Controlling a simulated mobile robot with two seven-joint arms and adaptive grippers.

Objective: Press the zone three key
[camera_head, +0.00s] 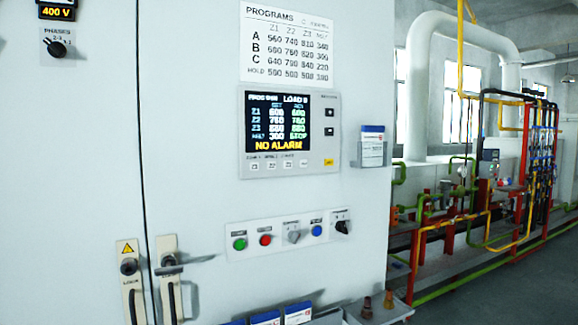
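The controller panel (241,140) is on the white cabinet front, near the middle of the head view. Its dark screen (280,122) has rows marked Z1, Z2 and Z3, and a yellow line reading NO ALARM. A row of small pale keys (271,166) runs below the screen. The lettering over these keys is too small to read surely, so I cannot tell which one is the zone three key. A yellow key (328,162) is at the panel's lower right, and two dark keys (329,112) are right of the screen. Neither gripper is in view.
A programs chart (290,45) hangs above the panel. Below it is a strip with a green button (240,244), a red button (265,240), a blue button (317,231) and knobs. A card holder (371,152) juts out at right. Door handles (170,280) are at lower left.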

